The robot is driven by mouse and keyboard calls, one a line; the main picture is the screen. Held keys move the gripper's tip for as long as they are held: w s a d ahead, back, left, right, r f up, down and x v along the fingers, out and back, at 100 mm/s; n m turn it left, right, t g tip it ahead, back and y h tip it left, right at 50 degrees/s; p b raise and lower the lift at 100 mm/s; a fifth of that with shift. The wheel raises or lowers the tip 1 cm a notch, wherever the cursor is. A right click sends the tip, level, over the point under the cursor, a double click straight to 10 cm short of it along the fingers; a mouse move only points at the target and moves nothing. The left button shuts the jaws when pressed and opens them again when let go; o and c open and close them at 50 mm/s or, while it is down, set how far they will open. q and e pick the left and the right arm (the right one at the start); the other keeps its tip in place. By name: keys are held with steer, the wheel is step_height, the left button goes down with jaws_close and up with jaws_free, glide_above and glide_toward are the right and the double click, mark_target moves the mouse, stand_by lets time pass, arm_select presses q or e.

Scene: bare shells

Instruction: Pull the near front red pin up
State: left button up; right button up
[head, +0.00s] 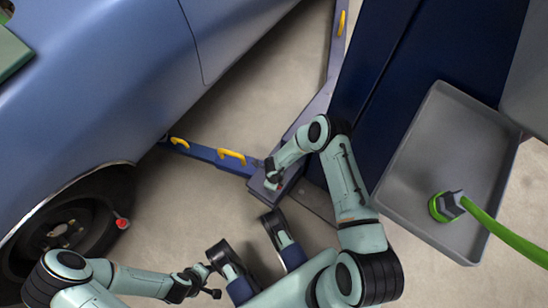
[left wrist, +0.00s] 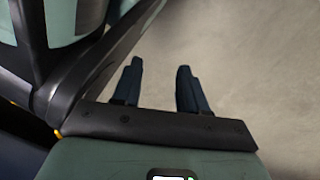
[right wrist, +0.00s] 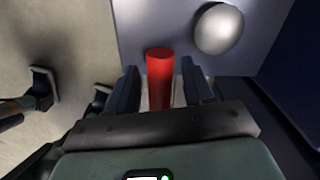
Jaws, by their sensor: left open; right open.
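The red pin (right wrist: 160,66) is an upright-looking cylinder on the grey-blue lift base in the right wrist view. My right gripper (right wrist: 158,84) is open, with one finger on each side of the pin. A gap to each finger seems to show, but contact is hard to tell. In the head view my right gripper (head: 273,178) is over the lift base (head: 262,190), and mostly hides the pin. My left gripper (head: 212,281) is open and empty above the floor, left of my base; it also shows in the left wrist view (left wrist: 158,78).
A blue lift arm (head: 203,152) with yellow handles reaches under the blue car (head: 120,80). A dark blue post (head: 375,70) stands behind my right arm. A grey tray (head: 415,160) is at right. A pale round knob (right wrist: 218,28) sits close to the pin.

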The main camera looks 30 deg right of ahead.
jaws_close()
step_height(320, 180, up, 4)
steer(key=shift+p, duration=1.15)
arm_select(q)
steer(key=shift+t, duration=0.7)
steer(key=w+r, duration=0.3)
steer(key=w, duration=0.1)
steer(key=shift+w+d+r, duration=0.1)
steer(key=shift+d+r, duration=0.05)
steer(key=shift+d, duration=0.15)
arm_select(e)
jaws_free()
